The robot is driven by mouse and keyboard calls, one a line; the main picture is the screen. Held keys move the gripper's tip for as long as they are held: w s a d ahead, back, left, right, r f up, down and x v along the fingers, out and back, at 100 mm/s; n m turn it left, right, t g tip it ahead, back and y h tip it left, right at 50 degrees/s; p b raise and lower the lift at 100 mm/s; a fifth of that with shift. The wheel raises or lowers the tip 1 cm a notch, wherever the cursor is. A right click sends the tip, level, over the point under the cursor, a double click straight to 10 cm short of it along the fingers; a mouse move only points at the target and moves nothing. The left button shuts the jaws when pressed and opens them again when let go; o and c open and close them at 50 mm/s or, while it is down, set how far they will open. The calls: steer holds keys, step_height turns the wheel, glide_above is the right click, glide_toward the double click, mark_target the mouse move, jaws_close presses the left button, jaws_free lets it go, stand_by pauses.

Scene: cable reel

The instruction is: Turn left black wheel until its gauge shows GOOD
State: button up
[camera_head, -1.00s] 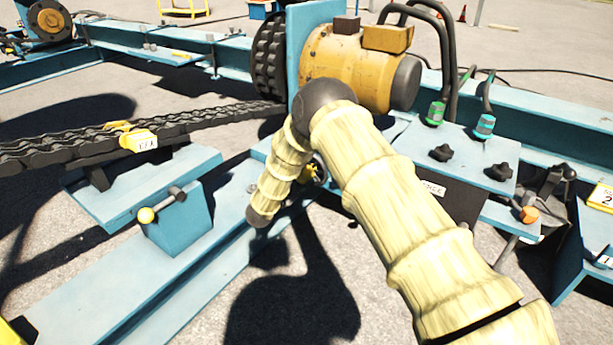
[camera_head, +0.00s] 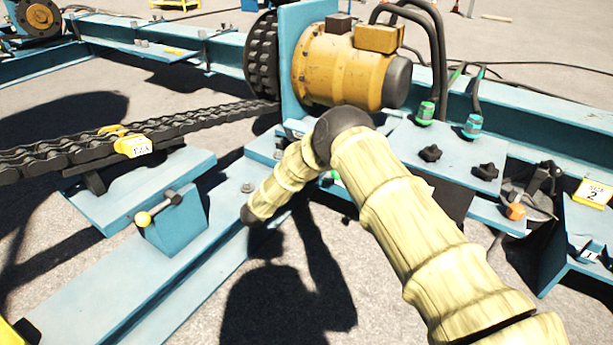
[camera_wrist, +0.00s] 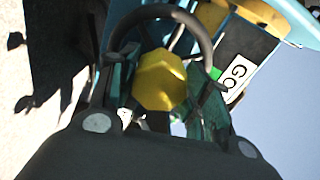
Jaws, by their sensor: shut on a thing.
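In the wrist view a black wheel rim (camera_wrist: 190,28) arches around a yellow hub (camera_wrist: 161,80). My gripper (camera_wrist: 158,98) is shut on the black wheel, with one dark finger on each side of the hub. The exact contact is partly hidden by the hub and the fingers. Beside the wheel, at upper right, is a gauge with a white label (camera_wrist: 238,76) whose visible letters read "GO", with a green patch next to it. The rest of the word is cut off. In the head view my arm hides the gripper, and I cannot make out the held wheel.
A yellow motor (camera_head: 345,65) stands behind my arm. A heavy chain (camera_head: 75,150) runs to the left. Two black star knobs (camera_head: 430,153) sit on a blue plate to the right. A blue block with a yellow-tipped lever (camera_head: 175,222) stands at left.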

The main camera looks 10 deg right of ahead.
steer(key=shift+s+f, duration=0.1)
stand_by(0.3)
steer(key=o, duration=1.4)
steer(key=v, duration=1.2)
steer(key=shift+a, duration=0.15)
